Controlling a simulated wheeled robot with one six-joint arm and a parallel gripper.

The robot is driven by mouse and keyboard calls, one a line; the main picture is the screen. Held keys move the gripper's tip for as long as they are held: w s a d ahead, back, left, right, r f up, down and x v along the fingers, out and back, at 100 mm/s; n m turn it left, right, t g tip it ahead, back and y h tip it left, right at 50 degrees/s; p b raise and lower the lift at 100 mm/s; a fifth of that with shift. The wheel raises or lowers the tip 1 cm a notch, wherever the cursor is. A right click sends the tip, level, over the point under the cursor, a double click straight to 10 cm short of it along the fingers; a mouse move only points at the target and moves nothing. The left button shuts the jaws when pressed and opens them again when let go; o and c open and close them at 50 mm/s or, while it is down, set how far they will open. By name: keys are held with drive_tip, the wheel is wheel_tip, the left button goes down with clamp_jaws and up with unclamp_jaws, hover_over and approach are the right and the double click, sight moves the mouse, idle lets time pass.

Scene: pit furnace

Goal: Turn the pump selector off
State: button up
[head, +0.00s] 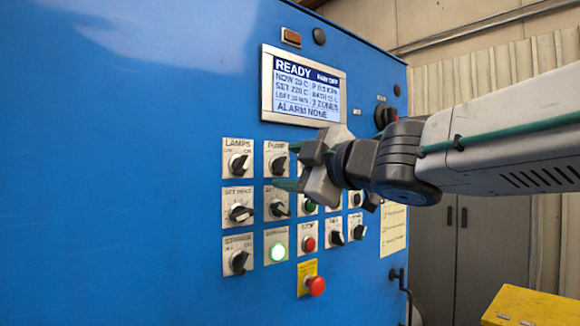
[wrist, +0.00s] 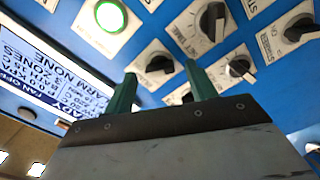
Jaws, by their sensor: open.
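The pump selector (head: 280,164) is a black knob on a white plate labelled PUMP, in the top row of the blue panel in the head view. Its pointer seems turned towards the upper right. My gripper (head: 283,172) is in front of the panel, just right of and below this knob. Its green fingers are apart and look empty. In the wrist view my gripper (wrist: 161,74) shows both fingers pointing at the panel, with a dark knob partly hidden behind the right finger. I cannot tell which knob that is, or whether the fingers touch anything.
The lamps selector (head: 240,164) is left of the pump one. The display (head: 303,86) above reads READY. A yellow box (head: 530,308) stands at lower right.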

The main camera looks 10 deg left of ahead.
drive_tip(key=shift+w+a, duration=0.25)
drive_tip(key=shift+a, duration=0.05)
drive_tip(key=c, duration=1)
drive_tip(key=n, duration=0.5)
drive_tip(key=shift+n, duration=0.4)
drive_tip(key=n, duration=0.6)
